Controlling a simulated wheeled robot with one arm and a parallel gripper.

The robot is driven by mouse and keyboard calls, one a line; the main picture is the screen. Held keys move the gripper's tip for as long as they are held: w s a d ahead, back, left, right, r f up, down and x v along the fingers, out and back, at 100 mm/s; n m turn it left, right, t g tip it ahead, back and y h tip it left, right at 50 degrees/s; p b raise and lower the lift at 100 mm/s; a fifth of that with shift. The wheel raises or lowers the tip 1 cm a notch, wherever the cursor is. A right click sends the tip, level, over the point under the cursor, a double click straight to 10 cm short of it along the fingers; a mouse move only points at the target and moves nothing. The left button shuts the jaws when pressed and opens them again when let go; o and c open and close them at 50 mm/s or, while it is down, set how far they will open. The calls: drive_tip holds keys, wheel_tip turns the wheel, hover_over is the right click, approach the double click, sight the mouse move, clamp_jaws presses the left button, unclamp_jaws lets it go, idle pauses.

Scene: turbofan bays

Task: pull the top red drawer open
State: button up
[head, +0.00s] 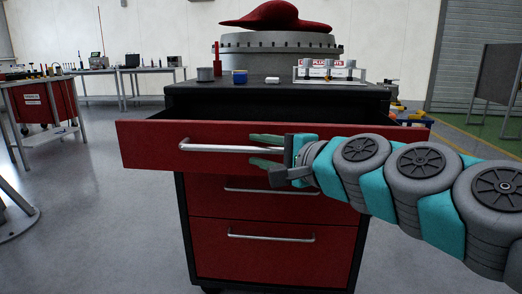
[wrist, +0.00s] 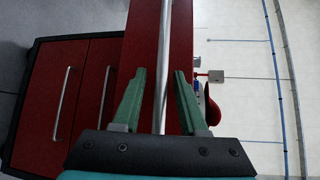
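The top red drawer (head: 145,138) stands out from the dark-topped red cabinet (head: 276,245), with a dark gap behind its front. Its silver bar handle (head: 212,148) runs along the front. My gripper (head: 251,150) reaches in from the right, with one green finger above the bar and one below it. In the wrist view, my gripper (wrist: 160,72) is open. The handle (wrist: 165,50) passes between the fingers, with a visible gap on each side. The drawer front (wrist: 181,35) lies behind them.
Two lower drawers (head: 272,250) are shut. A red cart (head: 45,102) stands at left. The floor (head: 100,220) at front left is clear.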

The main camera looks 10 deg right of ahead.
drive_tip(key=shift+s+d, duration=0.1)
drive_tip(key=shift+b+v, duration=0.85)
drive_tip(key=shift+v, duration=3)
drive_tip(key=s+a+f+n+g+h, duration=0.1)
drive_tip(key=s+a+f+n+g, duration=0.15)
drive_tip(key=f, duration=0.45)
drive_tip(key=s+a+f+n+g, duration=0.2)
drive_tip(key=a+f+n+g, duration=0.1)
drive_tip(key=f, duration=0.4)
drive_tip(key=s+a+f+n+g+h, duration=0.1)
drive_tip(key=s+a+f+n+g, duration=0.15)
drive_tip(key=f, duration=0.45)
drive_tip(key=s+d+f+n+g+h, duration=0.2)
drive_tip(key=s+f, duration=0.2)
drive_tip(key=s, duration=0.1)
drive_tip(key=s+d+f+n+g+h, duration=0.1)
drive_tip(key=s+d+f+n+g, duration=0.1)
drive_tip(key=s+f, duration=0.3)
drive_tip(key=s+d+f+n+g+h, duration=0.2)
drive_tip(key=s+d+f+g, duration=0.2)
drive_tip(key=s, duration=0.1)
drive_tip(key=shift+f+h+p, duration=0.3)
drive_tip(key=shift+d, duration=0.15)
